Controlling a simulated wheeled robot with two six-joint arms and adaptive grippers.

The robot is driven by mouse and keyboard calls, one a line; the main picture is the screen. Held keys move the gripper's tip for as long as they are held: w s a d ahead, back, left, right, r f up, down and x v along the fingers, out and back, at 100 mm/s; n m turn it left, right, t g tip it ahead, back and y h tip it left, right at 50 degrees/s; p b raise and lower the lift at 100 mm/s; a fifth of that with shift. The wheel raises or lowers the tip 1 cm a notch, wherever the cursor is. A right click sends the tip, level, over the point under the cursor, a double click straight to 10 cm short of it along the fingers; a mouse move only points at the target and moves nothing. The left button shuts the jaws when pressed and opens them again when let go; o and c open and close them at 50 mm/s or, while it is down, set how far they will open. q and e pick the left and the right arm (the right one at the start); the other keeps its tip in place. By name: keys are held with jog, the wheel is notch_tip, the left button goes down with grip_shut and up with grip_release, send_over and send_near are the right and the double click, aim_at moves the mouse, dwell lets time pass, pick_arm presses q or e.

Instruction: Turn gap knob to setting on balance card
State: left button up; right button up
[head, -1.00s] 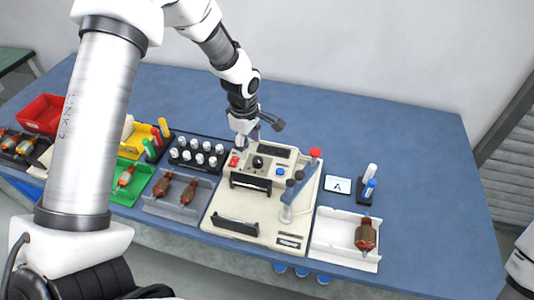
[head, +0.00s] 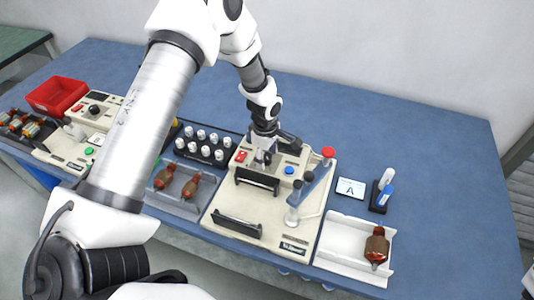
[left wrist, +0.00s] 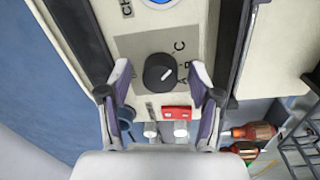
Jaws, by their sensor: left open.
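The black round gap knob (left wrist: 160,73) sits on the grey plate of the machine panel in the left wrist view. Letters A, B and C are printed beside it, and a white mark shows on its face. My left gripper (left wrist: 159,78) is open, with one finger on each side of the knob; I cannot tell whether they touch it. In the head view my left gripper (head: 264,157) is over the machine (head: 240,203) and largely hides the knob. The balance card (head: 351,188) reads A and lies right of the machine. My right gripper is out of view.
A red mushroom button (head: 328,152) and a blue button (head: 290,170) stand on the machine near the gripper. A white tray (head: 335,252) with an armature (head: 377,247) lies at right. A rack of white pegs (head: 205,144) is at left. The blue table behind is clear.

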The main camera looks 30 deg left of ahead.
pick_arm(q)
jog(key=shift+s, duration=0.1)
jog(key=c, duration=1.1)
jog(key=shift+c, duration=0.2)
jog(key=shift+m, duration=0.4)
jog(key=m, duration=0.3)
jog(key=shift+s+p, duration=0.1)
jog(key=shift+p, duration=0.2)
jog(key=m, duration=0.9)
jog(key=shift+a+h+b, duration=0.15)
jog(key=shift+h+b, duration=0.15)
jog(key=shift+b, duration=0.05)
jog(key=m+b, duration=0.1)
jog(key=m, duration=0.4)
jog(key=shift+g, duration=0.3)
